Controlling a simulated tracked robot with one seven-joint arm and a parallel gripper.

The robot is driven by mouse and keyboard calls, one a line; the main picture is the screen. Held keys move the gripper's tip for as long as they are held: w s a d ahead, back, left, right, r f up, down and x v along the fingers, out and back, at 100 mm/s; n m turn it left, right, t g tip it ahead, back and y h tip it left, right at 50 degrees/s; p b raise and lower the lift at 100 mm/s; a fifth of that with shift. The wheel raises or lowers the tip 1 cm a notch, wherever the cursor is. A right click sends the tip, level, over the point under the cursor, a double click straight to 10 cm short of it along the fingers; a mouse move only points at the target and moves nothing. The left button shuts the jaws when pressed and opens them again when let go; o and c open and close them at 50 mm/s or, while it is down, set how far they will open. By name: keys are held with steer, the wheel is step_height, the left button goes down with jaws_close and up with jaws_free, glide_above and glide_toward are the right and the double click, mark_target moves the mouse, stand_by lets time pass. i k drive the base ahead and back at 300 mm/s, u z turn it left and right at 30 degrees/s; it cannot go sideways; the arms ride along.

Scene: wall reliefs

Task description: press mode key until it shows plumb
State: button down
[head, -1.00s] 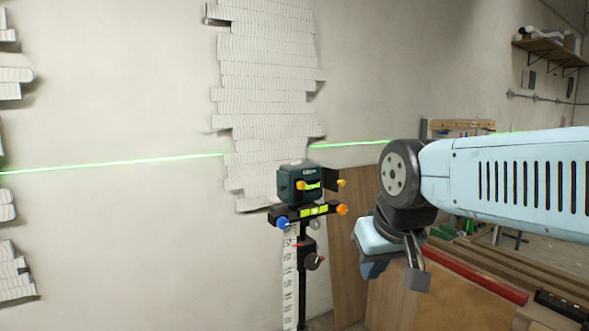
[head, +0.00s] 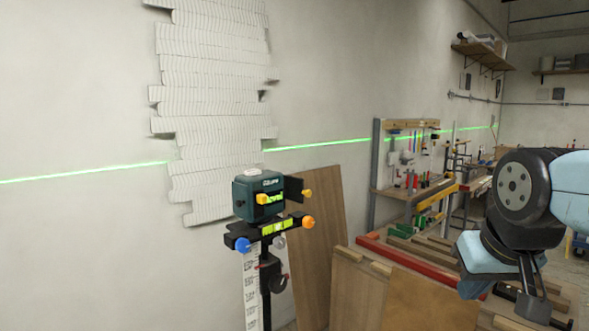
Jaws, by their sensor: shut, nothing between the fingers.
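The laser level (head: 243,195) is a dark teal box on a black stand, left of centre. I cannot tell which part is the mode key. A bright green horizontal line (head: 85,172) runs along the wall. My gripper (head: 503,298) is at the lower right, well apart from the laser level, shut and empty.
Below the laser level are a bracket with a blue knob (head: 242,244) and an orange knob (head: 308,222), and a white measuring staff (head: 251,290). White relief strips (head: 212,100) cover the wall behind. Wooden boards (head: 318,230) and a workbench with a red bar (head: 405,266) lie to the right.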

mark_target(249, 173)
steer(key=z, duration=1.15)
steer(key=i, duration=0.85)
steer(key=u, duration=2.15)
